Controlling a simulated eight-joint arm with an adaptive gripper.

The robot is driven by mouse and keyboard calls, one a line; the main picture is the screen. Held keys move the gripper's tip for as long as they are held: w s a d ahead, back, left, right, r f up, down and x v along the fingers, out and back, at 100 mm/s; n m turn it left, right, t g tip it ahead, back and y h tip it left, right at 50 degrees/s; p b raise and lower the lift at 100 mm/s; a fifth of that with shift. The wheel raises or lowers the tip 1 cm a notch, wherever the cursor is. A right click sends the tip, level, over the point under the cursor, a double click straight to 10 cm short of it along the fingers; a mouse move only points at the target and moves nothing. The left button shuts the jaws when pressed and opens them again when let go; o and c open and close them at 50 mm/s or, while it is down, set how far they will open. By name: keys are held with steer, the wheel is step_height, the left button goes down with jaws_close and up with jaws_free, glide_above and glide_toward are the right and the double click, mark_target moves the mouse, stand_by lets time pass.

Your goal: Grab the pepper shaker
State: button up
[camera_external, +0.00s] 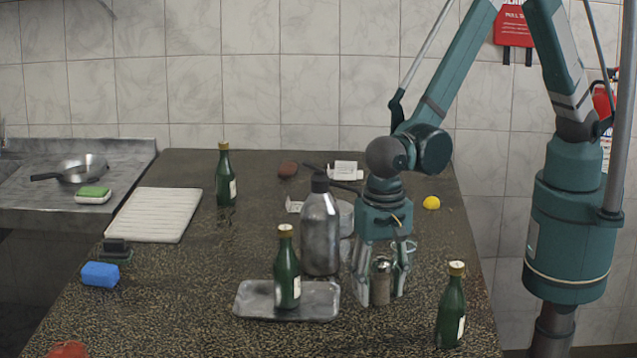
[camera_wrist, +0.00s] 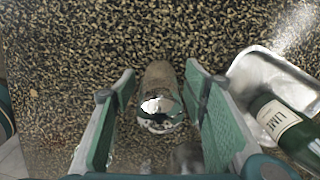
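The pepper shaker (camera_external: 381,282) is a small cylinder with a shiny metal top, standing upright on the speckled counter. In the wrist view the shaker (camera_wrist: 160,100) lies between the two fingers, with a visible gap on each side. My gripper (camera_external: 382,292) points down over it, its fingers on either side of the shaker. In the wrist view my gripper (camera_wrist: 160,92) is open and the fingers do not appear to touch the shaker.
A metal tray (camera_external: 255,301) with a green bottle (camera_external: 287,272) is left of my gripper; the tray also shows in the wrist view (camera_wrist: 245,72). A large grey bottle (camera_external: 320,232) stands behind left. Another green bottle (camera_external: 451,308) stands front right.

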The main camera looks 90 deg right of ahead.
mark_target(382, 257)
steer(key=c, duration=0.8)
steer(key=shift+r, duration=0.15)
steer(key=shift+r, duration=4.9)
